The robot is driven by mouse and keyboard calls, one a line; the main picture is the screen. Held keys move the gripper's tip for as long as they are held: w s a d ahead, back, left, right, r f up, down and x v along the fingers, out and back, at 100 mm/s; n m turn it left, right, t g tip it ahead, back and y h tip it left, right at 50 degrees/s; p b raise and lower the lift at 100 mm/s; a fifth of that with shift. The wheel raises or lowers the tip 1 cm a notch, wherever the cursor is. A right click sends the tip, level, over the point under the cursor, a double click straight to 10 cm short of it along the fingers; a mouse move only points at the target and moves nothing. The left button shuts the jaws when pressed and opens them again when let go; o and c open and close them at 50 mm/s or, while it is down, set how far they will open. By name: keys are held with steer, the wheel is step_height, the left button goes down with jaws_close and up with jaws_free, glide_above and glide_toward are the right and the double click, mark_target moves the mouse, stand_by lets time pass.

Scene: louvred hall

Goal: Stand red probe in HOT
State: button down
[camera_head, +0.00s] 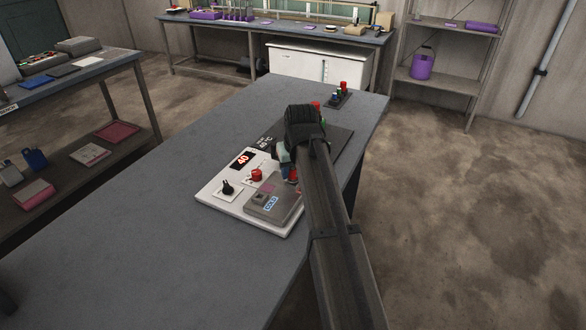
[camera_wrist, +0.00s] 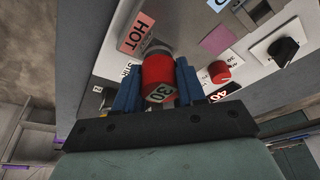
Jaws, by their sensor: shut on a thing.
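My gripper (camera_wrist: 157,85) is shut on the red probe (camera_wrist: 157,72), a red cylinder with a "30" label, held between two blue fingers. In the wrist view its far end points at the panel beside the orange-red HOT label (camera_wrist: 136,33); whether it is inside a socket I cannot tell. In the head view my gripper (camera_head: 288,160) is over the right side of the white device (camera_head: 213,188), and a bit of red (camera_head: 293,175) shows below it. The HOT label is hidden there by my arm. The COLD label (camera_head: 270,203) shows at the device's near end.
The device has a red knob (camera_head: 257,175), a black knob (camera_head: 227,187) and a red "40" display (camera_head: 243,160). A black plate (camera_head: 340,140) lies beyond. A dark rack (camera_head: 340,99) with coloured pieces stands farther back. The grey table (camera_head: 150,220) is clear at left.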

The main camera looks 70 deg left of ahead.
steer(key=c, duration=0.6)
jaws_free()
steer(key=shift+a+v, duration=0.15)
steer(key=shift+v, duration=1.1)
steer(key=shift+a+v, duration=0.2)
steer(key=shift+v, duration=1.05)
steer(key=shift+r, duration=0.15)
